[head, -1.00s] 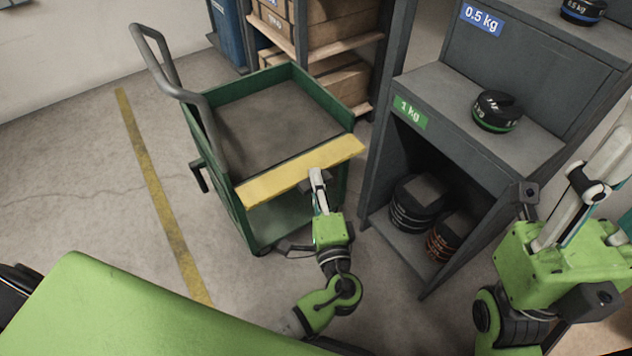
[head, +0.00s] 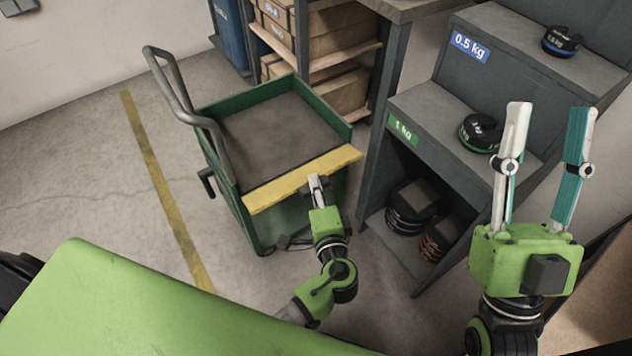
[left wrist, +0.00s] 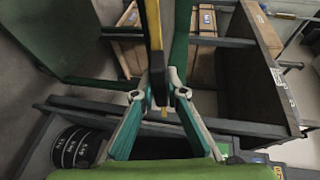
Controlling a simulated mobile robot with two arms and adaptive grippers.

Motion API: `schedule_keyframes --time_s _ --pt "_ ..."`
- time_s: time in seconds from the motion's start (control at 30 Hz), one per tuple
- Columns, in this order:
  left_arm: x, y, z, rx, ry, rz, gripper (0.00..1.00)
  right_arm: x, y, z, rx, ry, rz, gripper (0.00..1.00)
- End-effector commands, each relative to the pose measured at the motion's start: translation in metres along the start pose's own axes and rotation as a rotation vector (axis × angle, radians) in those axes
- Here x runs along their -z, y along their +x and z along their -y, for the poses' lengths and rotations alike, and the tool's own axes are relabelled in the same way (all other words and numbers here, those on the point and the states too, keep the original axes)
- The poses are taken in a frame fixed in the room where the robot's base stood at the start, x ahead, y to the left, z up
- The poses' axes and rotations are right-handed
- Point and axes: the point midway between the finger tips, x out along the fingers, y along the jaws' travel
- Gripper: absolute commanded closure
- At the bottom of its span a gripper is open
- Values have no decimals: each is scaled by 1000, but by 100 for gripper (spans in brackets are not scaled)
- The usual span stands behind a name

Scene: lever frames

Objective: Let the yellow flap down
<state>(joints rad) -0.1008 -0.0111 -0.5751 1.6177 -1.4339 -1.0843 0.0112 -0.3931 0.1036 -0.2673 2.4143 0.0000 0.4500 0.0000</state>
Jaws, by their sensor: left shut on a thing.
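The yellow flap (head: 290,184) runs along the near top edge of the green cart (head: 207,148). In the head view its broad yellow face shows, and its exact tilt is hard to judge. My left gripper (head: 315,181) is shut on the flap's outer edge, near the middle of its length. In the left wrist view the flap (left wrist: 153,40) is seen nearly edge-on, with its edge between the closed fingertips (left wrist: 159,88). My right gripper (head: 545,108) is open and empty, raised in front of the grey shelves.
A grey stepped shelf (head: 440,110) with black weights (head: 480,132) stands close right of the cart. A rack with cardboard boxes (head: 340,90) is behind. The cart's grey handle (head: 170,80) rises at the left. Floor left of the cart is clear.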

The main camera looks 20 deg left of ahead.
Motion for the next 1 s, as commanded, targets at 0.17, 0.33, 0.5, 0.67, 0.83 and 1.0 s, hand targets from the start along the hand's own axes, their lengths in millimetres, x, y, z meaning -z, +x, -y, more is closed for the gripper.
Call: schedule_keyframes --time_s 0.17,0.33,0.5,0.67,0.83,1.0 --pt "-1 2 11 14 -1 3 100 -22 1 -2 -3 -6 104 60" --pt "-1 4 13 19 -2 3 100 -26 0 -3 -4 -7 124 60" --pt "-1 4 15 21 -4 4 100 -26 0 -3 -4 -7 124 60" --pt "-1 4 15 22 -4 5 75 -26 0 -3 -4 -7 124 60" --pt "-1 3 12 16 -2 3 71 -26 0 -3 -4 -8 123 60" --pt "0 2 10 12 -1 2 71 -26 0 -3 -4 -6 123 60"
